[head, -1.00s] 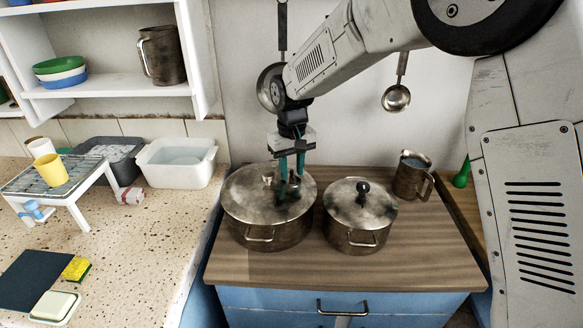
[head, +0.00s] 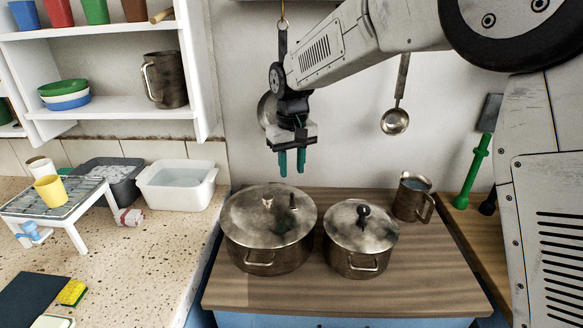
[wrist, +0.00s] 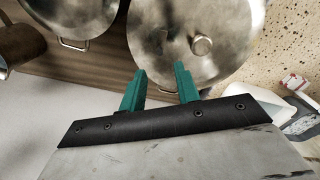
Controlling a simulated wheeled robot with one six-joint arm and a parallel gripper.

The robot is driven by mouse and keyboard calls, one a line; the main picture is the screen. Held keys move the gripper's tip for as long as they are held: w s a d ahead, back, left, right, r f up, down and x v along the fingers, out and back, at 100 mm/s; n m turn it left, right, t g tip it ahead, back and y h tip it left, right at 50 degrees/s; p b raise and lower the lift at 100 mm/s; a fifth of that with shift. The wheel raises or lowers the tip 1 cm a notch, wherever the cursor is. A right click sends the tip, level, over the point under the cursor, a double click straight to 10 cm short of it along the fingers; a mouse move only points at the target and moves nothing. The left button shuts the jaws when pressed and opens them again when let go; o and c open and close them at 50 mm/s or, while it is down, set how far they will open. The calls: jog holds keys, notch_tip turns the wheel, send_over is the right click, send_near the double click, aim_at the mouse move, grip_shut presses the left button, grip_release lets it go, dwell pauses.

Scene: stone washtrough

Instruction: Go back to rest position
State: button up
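My gripper (head: 291,163) hangs above the back edge of the large lidded pot, pointing down, with its two teal fingers apart and nothing between them. In the wrist view my gripper (wrist: 161,84) also shows a clear gap between the fingers, with the large pot's lid (wrist: 172,40) beyond them. The large pot (head: 265,258) stands on the wooden top with its lid on. The smaller lidded pot (head: 355,262) stands just to its right.
A metal jug (head: 409,200) stands behind the smaller pot on the wooden counter (head: 400,280). Ladles, one of them (head: 395,121), hang on the wall behind. A white shelf (head: 110,108) is at the left, above a white basin (head: 176,190) and a small rack (head: 60,204).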

jog(key=shift+g, duration=0.4)
jog(key=s, duration=0.1)
jog(key=s+d+f, duration=0.2)
jog(key=shift+s, duration=0.35)
jog(key=s+d+r+m+t, duration=0.1)
jog(key=s+d+r, duration=0.3)
jog(key=s+d, duration=0.8)
jog(key=s+d+r+m+t, duration=0.1)
jog(key=s+d+r+m, duration=0.3)
jog(key=s+d, duration=0.9)
jog(key=s, duration=0.7)
jog(key=shift+s+d, duration=0.3)
